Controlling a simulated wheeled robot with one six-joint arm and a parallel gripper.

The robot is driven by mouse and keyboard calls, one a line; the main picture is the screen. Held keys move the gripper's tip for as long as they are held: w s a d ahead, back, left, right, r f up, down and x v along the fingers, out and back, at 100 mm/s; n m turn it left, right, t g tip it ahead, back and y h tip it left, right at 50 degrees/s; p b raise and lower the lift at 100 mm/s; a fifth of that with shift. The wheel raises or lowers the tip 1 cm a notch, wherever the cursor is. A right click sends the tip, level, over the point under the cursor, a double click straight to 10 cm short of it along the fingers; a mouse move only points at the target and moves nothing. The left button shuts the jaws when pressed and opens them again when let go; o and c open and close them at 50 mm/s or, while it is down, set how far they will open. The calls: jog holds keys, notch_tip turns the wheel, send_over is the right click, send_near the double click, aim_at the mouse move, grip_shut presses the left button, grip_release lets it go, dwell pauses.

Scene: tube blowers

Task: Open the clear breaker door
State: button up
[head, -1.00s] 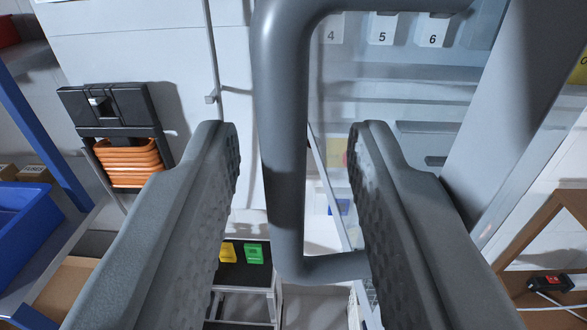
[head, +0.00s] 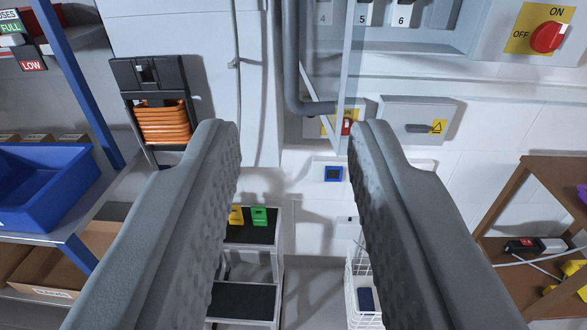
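The clear breaker door (head: 328,60) stands swung out from the breaker panel at the top centre, seen at a steep angle. Its bottom edge runs down and toward me, and its near edge shows as a pale strip. Its thick grey handle (head: 281,65) is on the left face, with the lower end bending right to the door. Breaker labels 5 and 6 show uncovered to the right of the door; label 4 shows faintly through it. My gripper (head: 297,133) is open and empty. The handle lies beyond and above the fingertips, apart from them. The handle's top is out of frame.
A red rotary switch (head: 548,37) is at upper right, above a small grey box (head: 418,122). A step stool (head: 245,262) and white basket (head: 363,290) stand below.

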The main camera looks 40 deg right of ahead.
jog(key=shift+v, duration=1.5)
jog(key=s+d+r+n+t+y, duration=0.1)
jog(key=s+d+r+t+y, duration=0.1)
jog(key=s+d+r+t, duration=0.45)
jog(key=s+d+r+n+t+y, duration=0.1)
jog(key=s+d+r+y, duration=0.25)
jog(key=d+r, duration=0.6)
jog(key=s+d+f+n+y, duration=0.3)
jog(key=s+d, duration=0.2)
jog(key=s, duration=0.4)
jog(key=s+d+f+n+y, duration=0.3)
jog(key=s+d+y, duration=0.15)
jog(key=s, duration=0.45)
jog(key=s+d+f+g+h, duration=0.1)
jog(key=s+d+f+g, duration=0.1)
jog(key=s+f, duration=0.5)
jog(key=s+d+f+g+h, duration=0.1)
jog(key=s+d+f+g, duration=0.1)
jog(key=s+d+f, duration=0.2)
jog(key=s+f, duration=0.3)
jog(key=f, duration=0.1)
jog(key=shift+d, duration=0.3)
